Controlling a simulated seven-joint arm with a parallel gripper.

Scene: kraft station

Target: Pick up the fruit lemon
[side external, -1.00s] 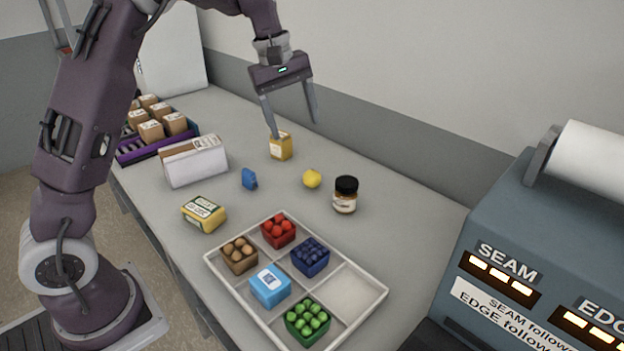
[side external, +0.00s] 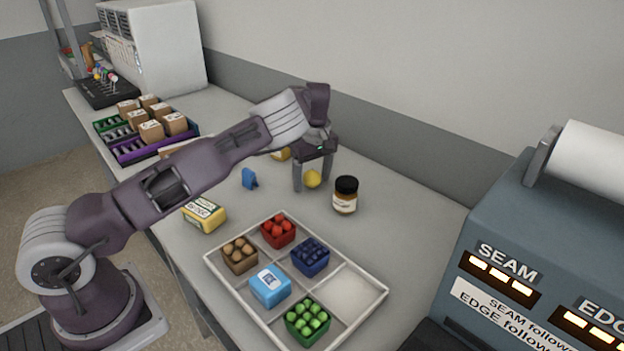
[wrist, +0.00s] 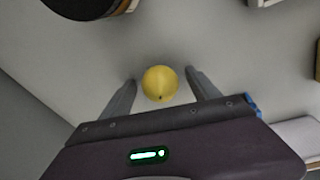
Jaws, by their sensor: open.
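The yellow lemon (side external: 312,179) rests on the grey table, left of a dark-lidded jar. My gripper (side external: 313,187) is open and lowered to the table around it. In the wrist view the lemon (wrist: 160,84) sits between the two open fingers of my gripper (wrist: 160,80), with a gap on each side. Whether a finger touches it in the side view I cannot tell.
The jar (side external: 345,196) stands close on the right. A blue item (side external: 249,179) and a yellow pack (side external: 204,215) lie to the left. A divided white tray (side external: 369,311) with small boxes lies in front. Brown boxes (side external: 151,131) sit far left.

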